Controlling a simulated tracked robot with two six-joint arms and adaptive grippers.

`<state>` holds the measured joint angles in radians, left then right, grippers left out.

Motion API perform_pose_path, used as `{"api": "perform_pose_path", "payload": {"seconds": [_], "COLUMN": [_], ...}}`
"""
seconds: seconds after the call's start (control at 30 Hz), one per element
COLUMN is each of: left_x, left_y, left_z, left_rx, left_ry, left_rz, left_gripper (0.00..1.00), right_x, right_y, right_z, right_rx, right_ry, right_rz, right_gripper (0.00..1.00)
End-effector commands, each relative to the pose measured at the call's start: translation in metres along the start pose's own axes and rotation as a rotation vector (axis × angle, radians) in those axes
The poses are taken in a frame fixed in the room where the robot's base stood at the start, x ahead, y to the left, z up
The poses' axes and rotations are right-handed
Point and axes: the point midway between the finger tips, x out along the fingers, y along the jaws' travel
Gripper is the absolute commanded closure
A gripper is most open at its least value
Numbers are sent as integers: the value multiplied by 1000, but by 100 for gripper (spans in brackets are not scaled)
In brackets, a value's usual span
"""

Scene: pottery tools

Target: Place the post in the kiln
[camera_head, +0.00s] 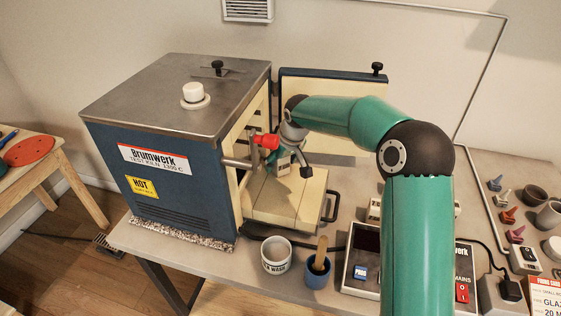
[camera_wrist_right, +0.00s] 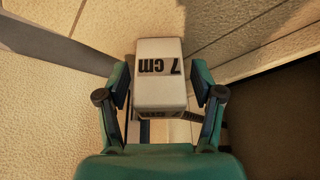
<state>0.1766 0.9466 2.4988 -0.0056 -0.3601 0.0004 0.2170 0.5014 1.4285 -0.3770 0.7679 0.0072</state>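The post is a white block marked "7 cm" (camera_wrist_right: 160,65), in the middle of the right wrist view. In the head view my right gripper (camera_head: 290,165) is at the kiln's open front, and I cannot make out the post there. The kiln (camera_head: 180,175) is a blue box with a steel top and a "Brumwerk" label. Its door (camera_head: 345,115) stands open at the back right. My left gripper is not in view.
A red-ended part (camera_head: 265,141) juts from the kiln front beside my gripper. A white cup (camera_head: 276,258) and a blue pot (camera_head: 316,274) with a wooden handle stand in front. A control box (camera_head: 360,288) is under my right arm. Small cones (camera_head: 508,215) lie at right.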

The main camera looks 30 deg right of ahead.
Motion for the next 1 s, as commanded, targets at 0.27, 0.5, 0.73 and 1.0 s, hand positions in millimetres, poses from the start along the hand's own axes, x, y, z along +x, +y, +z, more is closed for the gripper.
{"api": "perform_pose_path", "payload": {"seconds": [0.27, 0.5, 0.73, 1.0], "left_x": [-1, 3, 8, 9], "left_y": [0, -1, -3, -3], "left_z": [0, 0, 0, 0], "left_rx": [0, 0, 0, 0], "left_ry": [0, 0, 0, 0], "left_rz": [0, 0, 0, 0], "left_gripper": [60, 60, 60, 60], "right_x": [-1, -21, -67, -111], "right_y": [0, 0, -1, -1], "right_z": [-1, -2, -2, -2], "right_rx": [0, 0, -3, -2], "right_ry": [0, 5, 6, 3], "right_rz": [0, 0, -1, -1], "right_gripper": [32, 32, 32, 32]}}
